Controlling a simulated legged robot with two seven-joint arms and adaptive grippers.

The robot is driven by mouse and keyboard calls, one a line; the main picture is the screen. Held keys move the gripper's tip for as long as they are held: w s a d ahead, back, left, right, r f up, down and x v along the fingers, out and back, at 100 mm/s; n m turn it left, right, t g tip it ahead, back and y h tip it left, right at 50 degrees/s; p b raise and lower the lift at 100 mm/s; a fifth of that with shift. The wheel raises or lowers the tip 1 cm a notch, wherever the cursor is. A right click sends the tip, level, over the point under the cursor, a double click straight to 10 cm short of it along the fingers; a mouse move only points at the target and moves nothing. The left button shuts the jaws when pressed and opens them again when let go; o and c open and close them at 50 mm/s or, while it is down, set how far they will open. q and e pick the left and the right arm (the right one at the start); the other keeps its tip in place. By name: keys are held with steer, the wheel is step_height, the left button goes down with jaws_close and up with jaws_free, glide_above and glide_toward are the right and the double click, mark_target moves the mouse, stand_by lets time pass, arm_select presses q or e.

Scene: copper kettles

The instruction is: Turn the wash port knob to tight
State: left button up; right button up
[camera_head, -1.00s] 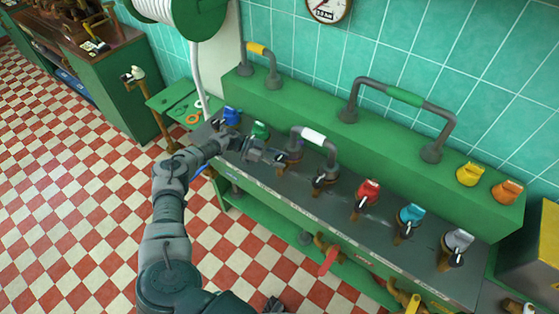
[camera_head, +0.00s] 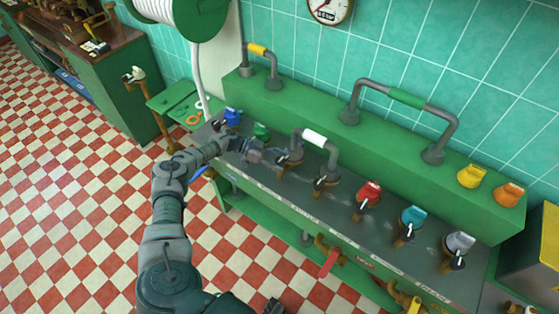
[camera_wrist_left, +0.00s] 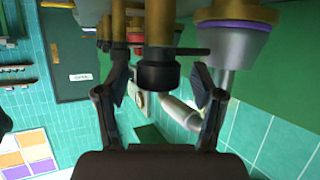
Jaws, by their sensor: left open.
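My left gripper (camera_head: 252,151) reaches over the dark top of the green bench, just in front of the green knob (camera_head: 261,131). In the left wrist view my left gripper (camera_wrist_left: 160,92) is open, its fingers apart on both sides of a black cylinder on a brass stem (camera_wrist_left: 158,72). I cannot tell if they touch it. Several other knobs line the bench: blue (camera_head: 231,116), red (camera_head: 368,194), teal (camera_head: 411,220) and grey (camera_head: 459,246). The labels are too small to read, so I cannot tell which is the wash port knob. A dark part at the bottom edge may be my right gripper (camera_head: 273,305).
A grey pipe with a white sleeve (camera_head: 314,137) arches over the bench right of my left gripper. A larger pipe with a green sleeve (camera_head: 406,97), a yellow knob (camera_head: 470,176) and an orange knob (camera_head: 508,194) stand on the raised back ledge. The checkered floor (camera_head: 75,210) is clear at left.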

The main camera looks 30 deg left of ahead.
arm_select(q)
steer(key=v, duration=1.1)
steer(key=shift+a, duration=0.35)
